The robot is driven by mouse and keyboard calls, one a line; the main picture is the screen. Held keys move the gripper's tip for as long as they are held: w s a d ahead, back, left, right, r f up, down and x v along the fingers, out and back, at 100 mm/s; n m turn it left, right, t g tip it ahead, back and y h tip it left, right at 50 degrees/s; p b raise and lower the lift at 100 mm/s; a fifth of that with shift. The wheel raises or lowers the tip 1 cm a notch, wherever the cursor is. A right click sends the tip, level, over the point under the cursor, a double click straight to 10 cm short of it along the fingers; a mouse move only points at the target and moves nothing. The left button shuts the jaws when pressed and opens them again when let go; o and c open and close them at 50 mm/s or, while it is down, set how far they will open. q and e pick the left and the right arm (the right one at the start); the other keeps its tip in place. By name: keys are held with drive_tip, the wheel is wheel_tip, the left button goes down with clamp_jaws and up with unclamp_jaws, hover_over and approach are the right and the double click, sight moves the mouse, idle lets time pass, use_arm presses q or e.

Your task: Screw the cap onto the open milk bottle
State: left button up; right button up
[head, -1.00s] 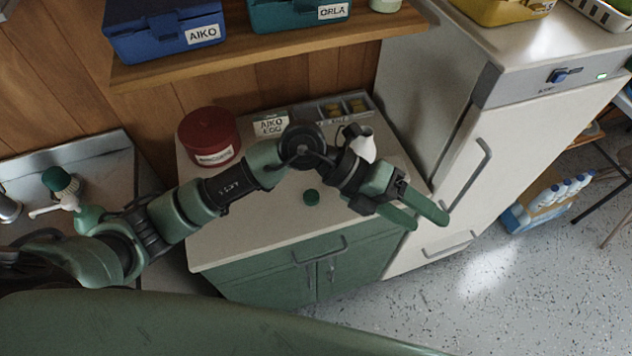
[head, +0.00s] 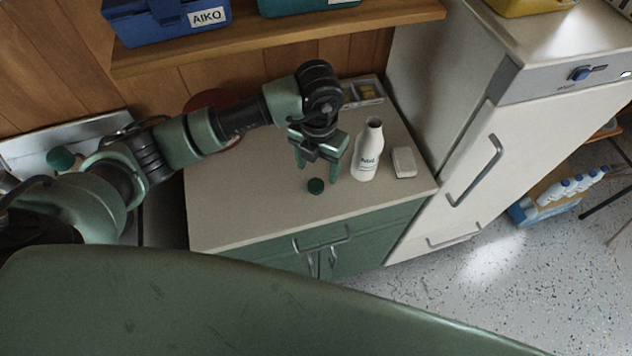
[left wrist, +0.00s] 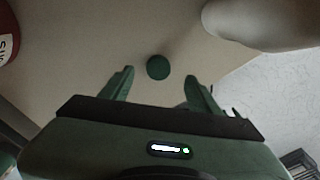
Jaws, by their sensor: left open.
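The white milk bottle (head: 367,152) stands upright and open on the counter in the head view. A part of a pale rounded thing, likely the bottle, shows at the top right of the left wrist view (left wrist: 262,22). The green cap (head: 316,186) lies on the counter to the left of the bottle; it also shows in the left wrist view (left wrist: 158,67), between and beyond the fingertips. My left gripper (head: 318,172) is open and empty, pointing down above the counter close to the cap. It also shows in the left wrist view (left wrist: 158,80). My right gripper is not seen.
A white block-like item (head: 404,162) lies right of the bottle. A compartment tray (head: 363,92) stands at the back, and a red tub (head: 212,99) is partly hidden behind my left arm. The white fridge (head: 480,150) bounds the counter (head: 235,215) on the right. The counter's front left is clear.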

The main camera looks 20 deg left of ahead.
sight(316, 184)
use_arm(q)
drive_tip(key=shift+f, duration=0.25)
drive_tip(key=shift+s, duration=0.1)
drive_tip(key=shift+f+p, duration=0.3)
drive_tip(key=shift+p, duration=0.15)
drive_tip(key=f+p, duration=0.1)
drive_tip(key=f, duration=0.1)
drive_tip(key=f+p, duration=0.1)
drive_tip(key=shift+s+a+f, duration=0.15)
drive_tip(key=shift+s+f, duration=0.05)
drive_tip(key=shift+f, duration=0.15)
drive_tip(key=shift+w+f, duration=0.1)
drive_tip(key=shift+f, duration=0.4)
clamp_jaws()
